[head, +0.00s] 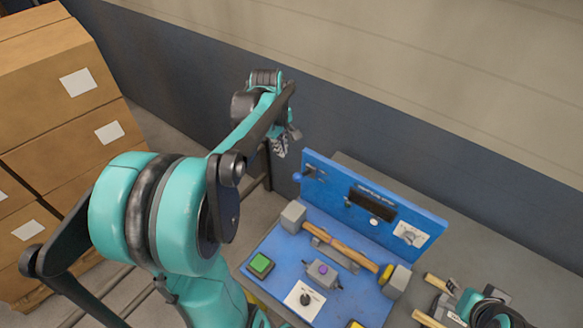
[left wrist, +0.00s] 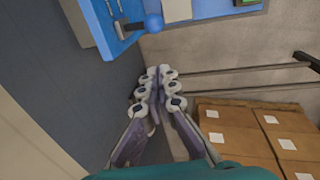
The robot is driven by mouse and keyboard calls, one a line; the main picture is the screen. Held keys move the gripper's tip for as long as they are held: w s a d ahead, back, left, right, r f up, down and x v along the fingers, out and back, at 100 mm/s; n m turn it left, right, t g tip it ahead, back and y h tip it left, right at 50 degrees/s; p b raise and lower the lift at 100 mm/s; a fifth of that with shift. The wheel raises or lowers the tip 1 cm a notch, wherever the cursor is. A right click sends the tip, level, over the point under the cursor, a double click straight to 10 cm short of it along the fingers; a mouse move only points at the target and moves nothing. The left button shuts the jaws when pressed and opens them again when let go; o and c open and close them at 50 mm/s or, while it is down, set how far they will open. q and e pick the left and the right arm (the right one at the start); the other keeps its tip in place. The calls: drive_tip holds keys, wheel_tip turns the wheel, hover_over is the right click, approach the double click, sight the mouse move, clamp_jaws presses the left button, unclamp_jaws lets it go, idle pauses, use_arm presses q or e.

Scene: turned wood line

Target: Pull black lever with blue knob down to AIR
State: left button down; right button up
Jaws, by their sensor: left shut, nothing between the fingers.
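The black lever (head: 308,171) with its blue knob (head: 297,177) is on the left end of the upright blue board (head: 345,185). In the left wrist view, the black lever (left wrist: 130,28) sticks out from the board and the blue knob (left wrist: 154,22) is at its end. My left gripper (head: 281,151) is shut and empty, beyond and left of the knob in the head view. In the left wrist view its fingertips (left wrist: 154,73) are together, apart from the knob. The AIR marking cannot be read. My right gripper (head: 454,290) seems partly visible at the lower right; its fingers are unclear.
A hammer (head: 345,247) lies across the blue base, near a green button (head: 260,265), a purple button (head: 322,269) and a black dial (head: 305,299). Wooden handles (head: 437,283) lie at the right. Cardboard boxes (head: 60,110) stand at the left. A wall rises behind.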

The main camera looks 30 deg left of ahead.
sight(302, 174)
use_arm(q)
wheel_tip(302, 174, down, 8)
drive_tip(key=w+d, duration=0.1)
drive_tip(key=d, duration=0.1)
drive_tip(key=shift+w+d, duration=0.2)
drive_tip(key=shift+d, duration=0.15)
drive_tip(key=shift+s+f+b, duration=0.1)
drive_tip(key=shift+f+b, duration=0.05)
drive_tip(key=shift+b, duration=0.2)
drive_tip(key=shift+s+f+t+b, duration=0.3)
drive_tip(key=shift+t+b, duration=0.05)
drive_tip(key=shift+t, duration=0.05)
